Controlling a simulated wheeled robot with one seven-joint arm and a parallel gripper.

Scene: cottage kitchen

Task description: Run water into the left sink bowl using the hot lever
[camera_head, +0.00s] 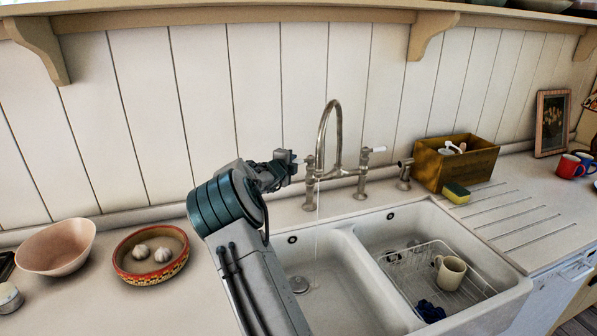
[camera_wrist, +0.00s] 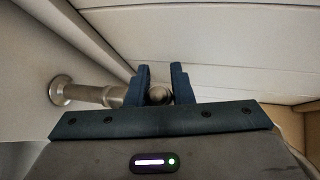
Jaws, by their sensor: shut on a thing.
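The metal bridge tap (camera_head: 337,125) stands behind the double sink, its arched spout over the left bowl (camera_head: 322,283). A thin pale stream of water (camera_head: 317,235) falls from the spout into that bowl. My gripper (camera_head: 291,160) is at the left tap post (camera_head: 310,180), shut on the left lever, taken as the hot lever. In the wrist view my gripper (camera_wrist: 162,84) has its two dark fingers either side of a rounded metal end of the hot lever (camera_wrist: 159,95). The fingers hide most of the lever. The right lever (camera_head: 377,149) has a white handle and is free.
The right bowl (camera_head: 400,222) holds a wire rack (camera_head: 412,272) with a cream mug (camera_head: 450,272). A wooden box (camera_head: 470,165) and a sponge (camera_head: 456,193) stand right of the tap. A patterned dish with garlic (camera_head: 140,275) and a pink bowl (camera_head: 48,262) sit left.

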